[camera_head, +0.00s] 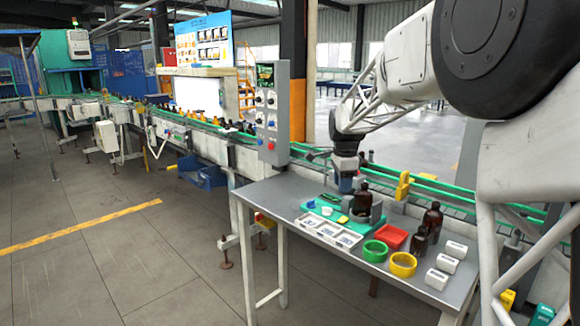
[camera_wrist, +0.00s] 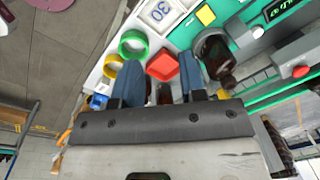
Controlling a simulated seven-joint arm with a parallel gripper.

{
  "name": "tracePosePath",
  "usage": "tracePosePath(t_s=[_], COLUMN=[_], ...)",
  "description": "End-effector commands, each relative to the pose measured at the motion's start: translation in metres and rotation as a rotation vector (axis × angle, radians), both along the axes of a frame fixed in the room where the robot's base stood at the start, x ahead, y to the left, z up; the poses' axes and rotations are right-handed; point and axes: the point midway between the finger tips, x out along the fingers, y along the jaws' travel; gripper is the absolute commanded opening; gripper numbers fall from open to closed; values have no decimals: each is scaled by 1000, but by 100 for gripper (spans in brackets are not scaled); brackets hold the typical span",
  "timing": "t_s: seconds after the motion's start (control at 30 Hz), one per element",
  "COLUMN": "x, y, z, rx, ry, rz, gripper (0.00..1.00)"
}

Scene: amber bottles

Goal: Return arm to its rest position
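My gripper (camera_head: 346,184) hangs over the back left part of the grey table, pointing down. In the wrist view its two blue fingers (camera_wrist: 160,78) stand apart with no object held between them. A brown amber bottle (camera_head: 362,202) stands upright close to the right of the gripper in the head view, by a grey holder on the green mat. It also shows in the wrist view (camera_wrist: 214,56), to the right of the fingers. I cannot tell the exact gap between fingers and bottle. Two more amber bottles (camera_head: 432,218) stand at the table's right.
On the table (camera_head: 275,196) are a red tray (camera_head: 391,236), a green ring (camera_head: 375,251), a yellow ring (camera_head: 403,265), white numbered trays (camera_head: 328,232) and several white blocks (camera_head: 446,263). A green-railed conveyor (camera_head: 440,192) runs behind. A grey control box (camera_head: 272,112) stands at the table's left.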

Motion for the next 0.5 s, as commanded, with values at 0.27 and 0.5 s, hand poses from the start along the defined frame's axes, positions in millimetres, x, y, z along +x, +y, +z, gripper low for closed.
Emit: tracePosePath(t_s=[0.27, 0.5], x=[-76, -142], y=[-6, -11], z=[24, 35], rx=[-16, -35], ry=[-26, -48], rz=[204, 384], gripper=[38, 38])
